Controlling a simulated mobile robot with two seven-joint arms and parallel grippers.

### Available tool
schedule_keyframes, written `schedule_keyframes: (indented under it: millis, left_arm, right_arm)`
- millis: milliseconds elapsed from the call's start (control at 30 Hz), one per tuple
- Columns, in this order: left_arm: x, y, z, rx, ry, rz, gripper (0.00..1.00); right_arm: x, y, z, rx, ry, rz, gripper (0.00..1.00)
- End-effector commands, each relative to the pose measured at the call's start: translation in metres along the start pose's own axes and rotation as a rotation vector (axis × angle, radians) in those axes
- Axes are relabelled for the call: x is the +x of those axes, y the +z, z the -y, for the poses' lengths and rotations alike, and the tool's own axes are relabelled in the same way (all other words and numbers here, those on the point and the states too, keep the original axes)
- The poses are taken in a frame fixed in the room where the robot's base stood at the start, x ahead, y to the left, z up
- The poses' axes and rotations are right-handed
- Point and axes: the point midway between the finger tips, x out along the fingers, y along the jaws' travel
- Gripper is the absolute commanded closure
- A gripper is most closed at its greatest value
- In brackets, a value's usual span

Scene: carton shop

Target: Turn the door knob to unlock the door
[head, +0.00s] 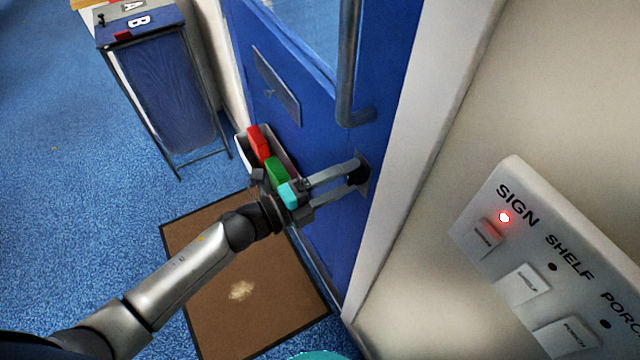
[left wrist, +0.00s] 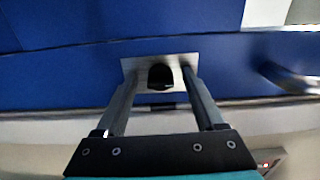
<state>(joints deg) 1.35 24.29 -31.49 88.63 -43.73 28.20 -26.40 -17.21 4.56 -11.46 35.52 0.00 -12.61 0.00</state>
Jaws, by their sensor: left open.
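The blue door (head: 325,165) stands in the middle of the head view, with a metal bar handle (head: 349,70) on it. The black door knob (head: 358,171) is below the handle, near the door's right edge. In the left wrist view the knob (left wrist: 160,76) sits on a pale metal plate (left wrist: 141,74). My left gripper (head: 352,181) reaches the knob from the left. Its two fingers are apart, one on each side of the knob; I cannot tell whether they touch it. My right gripper is not in view.
A switch panel (head: 527,216) with a lit red light is on the wall at right. A bin (head: 242,148) holding red and green items stands behind my gripper. A brown mat (head: 205,265) lies on the blue floor. A blue-sided stand (head: 160,80) is at the upper left.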

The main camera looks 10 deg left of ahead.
Motion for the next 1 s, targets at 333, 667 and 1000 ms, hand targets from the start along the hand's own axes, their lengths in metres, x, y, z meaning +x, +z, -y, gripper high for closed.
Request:
schedule_keyframes:
  millis: [333, 667, 1000]
  left_arm:
    - [-0.032, 0.000, -0.002, 0.001, 0.004, 0.000, 0.29]
    - [-0.102, -0.001, -0.002, -0.002, 0.004, -0.001, 0.29]
    - [-0.147, 0.000, -0.001, -0.001, 0.001, 0.001, 0.29]
  right_arm:
    - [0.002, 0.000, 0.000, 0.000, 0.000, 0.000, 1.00]
    - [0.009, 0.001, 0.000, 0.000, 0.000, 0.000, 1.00]
    - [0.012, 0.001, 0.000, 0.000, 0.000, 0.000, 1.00]
